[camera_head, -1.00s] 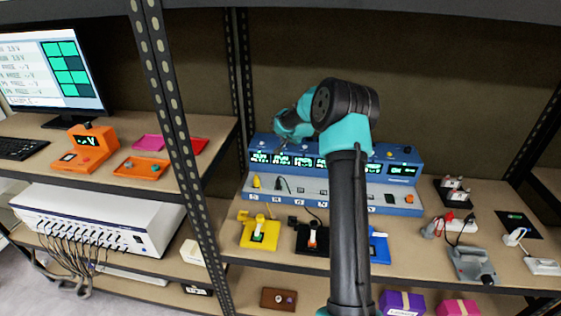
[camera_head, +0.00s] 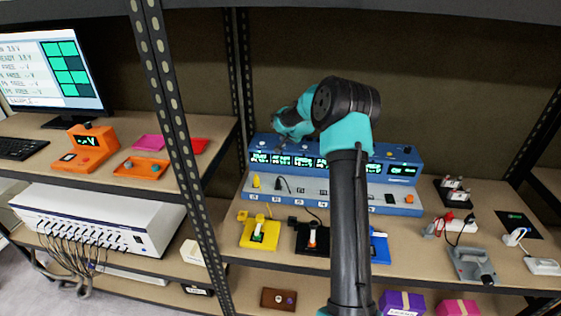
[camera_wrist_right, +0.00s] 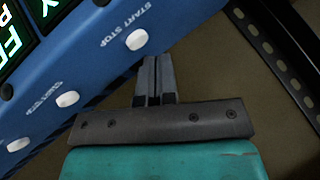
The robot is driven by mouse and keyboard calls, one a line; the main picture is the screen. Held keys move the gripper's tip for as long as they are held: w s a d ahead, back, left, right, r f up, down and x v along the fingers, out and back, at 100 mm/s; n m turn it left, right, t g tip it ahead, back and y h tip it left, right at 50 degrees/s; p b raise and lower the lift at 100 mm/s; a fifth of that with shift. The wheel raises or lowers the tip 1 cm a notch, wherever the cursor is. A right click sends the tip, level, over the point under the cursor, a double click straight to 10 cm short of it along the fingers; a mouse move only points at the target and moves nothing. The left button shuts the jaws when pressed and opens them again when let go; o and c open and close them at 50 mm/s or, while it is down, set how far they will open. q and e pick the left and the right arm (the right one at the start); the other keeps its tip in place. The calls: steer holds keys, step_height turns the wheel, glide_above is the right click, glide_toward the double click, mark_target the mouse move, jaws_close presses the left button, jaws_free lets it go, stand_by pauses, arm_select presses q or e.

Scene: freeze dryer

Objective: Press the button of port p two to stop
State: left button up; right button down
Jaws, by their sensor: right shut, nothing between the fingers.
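The blue multi-port unit (camera_head: 408,172) stands on the right shelf with a row of lit green displays. In the right wrist view, its blue panel (camera_wrist_right: 100,62) has white round buttons. One white button (camera_wrist_right: 137,39) is printed START STOP, and another (camera_wrist_right: 67,99) lies lower left. My right gripper (camera_wrist_right: 152,62) is shut and empty, its fingertips close to the START STOP button. I cannot tell whether they touch. In the head view, my right gripper (camera_head: 283,142) is at the unit's upper left, partly hidden by my wrist. Port labels are too small to read. My left gripper is not in view.
My right arm crosses in front of the unit. A metal shelf post (camera_head: 180,150) stands to the left. Yellow (camera_head: 259,235) and black (camera_head: 312,240) holders sit in front of the unit. A monitor (camera_head: 55,75) and orange device (camera_head: 90,150) are farther left.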

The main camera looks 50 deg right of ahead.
steer(key=shift+r, duration=0.1)
steer(key=shift+r, duration=2.95)
